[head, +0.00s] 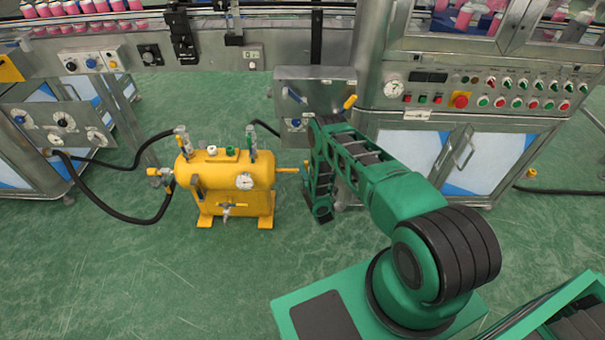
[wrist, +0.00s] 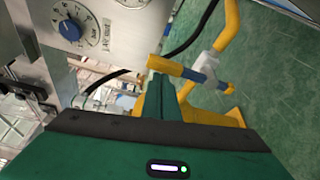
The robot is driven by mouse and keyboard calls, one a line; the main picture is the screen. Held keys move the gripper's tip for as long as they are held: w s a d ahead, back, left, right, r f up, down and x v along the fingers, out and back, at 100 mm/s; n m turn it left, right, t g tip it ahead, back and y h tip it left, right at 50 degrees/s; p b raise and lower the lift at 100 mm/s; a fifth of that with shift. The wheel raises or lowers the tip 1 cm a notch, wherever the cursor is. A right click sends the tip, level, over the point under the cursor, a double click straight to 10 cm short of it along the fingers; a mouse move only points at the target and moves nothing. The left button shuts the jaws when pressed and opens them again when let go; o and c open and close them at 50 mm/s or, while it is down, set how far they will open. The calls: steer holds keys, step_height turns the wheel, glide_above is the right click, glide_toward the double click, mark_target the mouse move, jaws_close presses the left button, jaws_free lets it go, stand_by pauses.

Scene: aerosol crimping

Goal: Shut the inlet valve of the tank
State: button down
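The yellow tank (head: 212,178) stands on the floor in the head view, with a round gauge (head: 244,181) on its front and a small tap (head: 228,206) below. A yellow pipe (head: 288,170) leaves its right side towards my arm. In the wrist view, a yellow valve lever (wrist: 186,73) crosses a grey valve body (wrist: 207,64) on a yellow pipe (wrist: 229,28). My gripper's green fingers (wrist: 163,92) are at the lever's left end, overlapping it in the picture. Whether they touch or grip it is not clear. In the head view my arm hides the fingertips.
A panel with a blue knob and dial (wrist: 70,29) stands close on the left in the wrist view. A black hose (head: 128,218) loops from the left cabinet (head: 62,124) to the tank's left side. The machine cabinet (head: 470,85) stands right. The front-left floor is clear.

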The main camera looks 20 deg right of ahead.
steer(key=shift+d, duration=0.15)
steer(key=w+a, duration=0.2)
steer(key=a, duration=0.2)
steer(key=s, duration=1)
steer(key=shift+s+a, duration=0.15)
steer(key=shift+a, duration=0.25)
